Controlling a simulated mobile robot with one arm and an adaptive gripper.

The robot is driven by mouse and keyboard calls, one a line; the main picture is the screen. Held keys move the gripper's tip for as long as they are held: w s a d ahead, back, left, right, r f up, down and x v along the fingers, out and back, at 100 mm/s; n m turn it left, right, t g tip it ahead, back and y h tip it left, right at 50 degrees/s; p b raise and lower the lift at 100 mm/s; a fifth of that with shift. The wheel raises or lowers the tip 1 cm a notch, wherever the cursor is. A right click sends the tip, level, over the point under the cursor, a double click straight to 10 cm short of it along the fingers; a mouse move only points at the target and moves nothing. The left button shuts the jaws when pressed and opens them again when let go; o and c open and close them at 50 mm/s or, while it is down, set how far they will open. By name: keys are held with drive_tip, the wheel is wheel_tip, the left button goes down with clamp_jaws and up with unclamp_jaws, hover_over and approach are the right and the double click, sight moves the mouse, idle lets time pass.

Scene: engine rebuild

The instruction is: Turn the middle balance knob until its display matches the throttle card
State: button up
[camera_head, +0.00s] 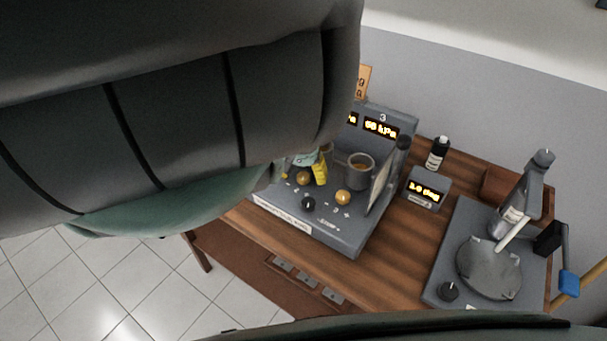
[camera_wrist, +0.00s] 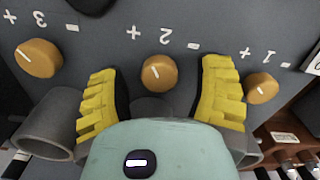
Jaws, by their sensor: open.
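The balance panel (camera_head: 320,225) stands on the wooden bench in the head view. In the wrist view its middle knob (camera_wrist: 159,72), marked 2, is orange-brown with a white pointer line. Knob 3 (camera_wrist: 39,58) is to its left and knob 1 (camera_wrist: 262,88) to its right. My gripper (camera_wrist: 160,82) has yellow fingers, open, one on each side of the middle knob with gaps visible. Display 3 (camera_head: 381,128) is lit, seemingly reading 60 kPa. The middle display (camera_head: 352,119) is mostly hidden by my arm. An orange card (camera_head: 365,80) behind the panel is partly hidden; its text is unclear.
A grey cup (camera_head: 359,172) and a black knob (camera_head: 308,204) are on the panel. To the right are a small display box (camera_head: 427,190), a black bottle (camera_head: 437,153) and a grey round-plate fixture (camera_head: 488,268). My arm covers the upper left.

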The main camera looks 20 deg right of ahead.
clamp_jaws()
idle(0.5)
drive_tip(key=shift+m, duration=0.3)
drive_tip(key=m, duration=0.3)
drive_tip(key=shift+m, duration=2.6)
